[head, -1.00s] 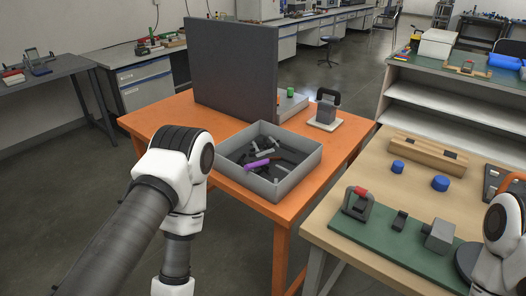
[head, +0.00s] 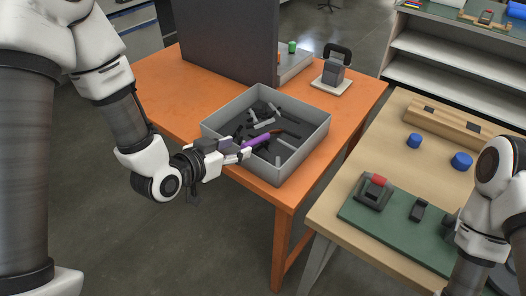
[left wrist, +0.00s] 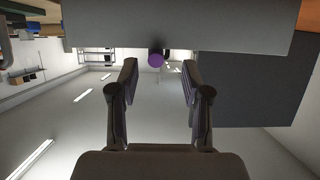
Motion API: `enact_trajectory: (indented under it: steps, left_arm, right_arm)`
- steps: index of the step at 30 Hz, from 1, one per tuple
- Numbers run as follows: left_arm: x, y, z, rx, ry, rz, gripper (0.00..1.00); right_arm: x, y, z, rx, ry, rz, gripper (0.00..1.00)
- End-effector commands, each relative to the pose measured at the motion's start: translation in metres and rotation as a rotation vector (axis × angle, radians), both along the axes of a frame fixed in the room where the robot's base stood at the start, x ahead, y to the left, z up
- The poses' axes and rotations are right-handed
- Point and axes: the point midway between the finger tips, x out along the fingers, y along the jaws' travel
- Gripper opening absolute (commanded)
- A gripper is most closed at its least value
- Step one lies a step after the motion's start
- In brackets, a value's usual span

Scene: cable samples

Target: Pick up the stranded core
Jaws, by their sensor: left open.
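The stranded core appears to be the purple-sleeved piece (head: 256,140) with a brownish end, lying in the grey bin (head: 305,149) among dark and grey scraps. In the left wrist view its round purple end (left wrist: 155,60) shows beyond and between the fingertips, close to the bin wall (left wrist: 230,38). My left gripper (head: 245,153) is open at the bin's near left rim, beside the purple end; it also shows in the left wrist view (left wrist: 158,78). I cannot tell whether a finger touches the core. My right gripper is out of view; only its arm shows.
The bin stands on an orange table (head: 165,85) with a tall dark panel (head: 225,40) behind it. A dark device on a pale base (head: 333,75) stands at the back right. A wooden bench (head: 390,150) with a green mat (head: 390,222) and blue cylinders (head: 461,160) is at right.

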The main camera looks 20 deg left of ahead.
Motion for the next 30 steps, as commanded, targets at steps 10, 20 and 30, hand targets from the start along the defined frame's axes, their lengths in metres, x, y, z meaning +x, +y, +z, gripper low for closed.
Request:
enact_trajectory:
  steps: [10,20,30]
  left_arm:
    - [0.035,-0.013,-0.015,0.004,0.003,0.001,0.48]
    - [0.078,-0.030,-0.032,0.003,0.001,0.000,0.48]
    - [0.085,-0.032,-0.036,0.000,0.001,0.002,0.27]
  right_arm:
    - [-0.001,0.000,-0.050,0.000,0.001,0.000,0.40]
    - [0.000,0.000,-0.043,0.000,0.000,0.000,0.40]
    - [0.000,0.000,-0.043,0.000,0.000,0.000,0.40]
